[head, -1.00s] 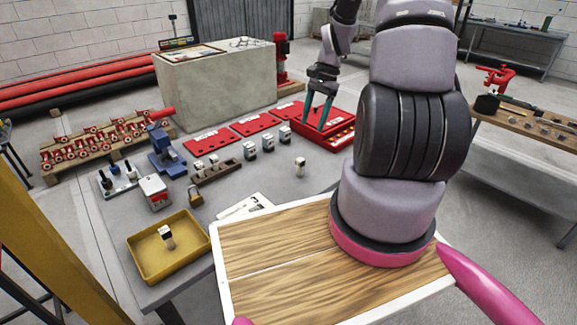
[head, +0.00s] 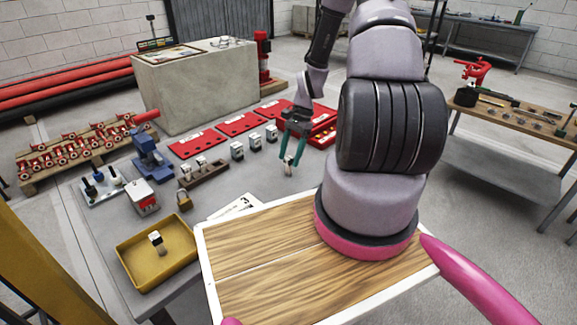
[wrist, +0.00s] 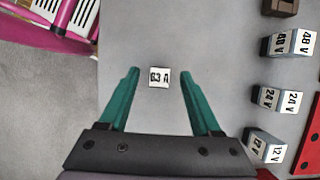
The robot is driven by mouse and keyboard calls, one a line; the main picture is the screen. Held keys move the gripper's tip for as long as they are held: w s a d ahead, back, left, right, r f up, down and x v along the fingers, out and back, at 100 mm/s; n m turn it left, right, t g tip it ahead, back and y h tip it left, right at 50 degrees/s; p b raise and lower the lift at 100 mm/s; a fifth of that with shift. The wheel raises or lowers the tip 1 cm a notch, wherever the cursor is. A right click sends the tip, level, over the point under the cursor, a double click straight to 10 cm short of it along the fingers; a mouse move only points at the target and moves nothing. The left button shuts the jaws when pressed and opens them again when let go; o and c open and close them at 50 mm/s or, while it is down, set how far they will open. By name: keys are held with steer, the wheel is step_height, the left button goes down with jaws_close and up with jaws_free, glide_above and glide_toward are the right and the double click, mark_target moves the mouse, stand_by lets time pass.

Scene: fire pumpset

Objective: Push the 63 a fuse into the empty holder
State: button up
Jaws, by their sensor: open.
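The 63 A fuse (wrist: 159,77), a small white-topped block, stands on the grey table in the wrist view. My gripper (wrist: 159,75) is open above the table, with one teal finger on each side of the fuse and gaps on both sides. In the head view my gripper (head: 289,165) points down over the table and largely hides the fuse. A dark brown rack (head: 206,175) holds small light-topped pieces at its left; its right part looks bare. Its brown end (wrist: 282,6) seems to show at the wrist view's top right.
Blocks marked 48 V (wrist: 288,43), 24 V (wrist: 280,97) and 12 V (wrist: 265,146) stand in a row beside my gripper. Red panels (head: 240,124) lie behind. A yellow tray (head: 155,251) with another small block and a padlock (head: 184,200) are at the left.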

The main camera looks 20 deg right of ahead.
steer(key=shift+x, duration=0.9)
steer(key=shift+r, duration=0.1)
jaws_close()
steer(key=shift+r, duration=0.1)
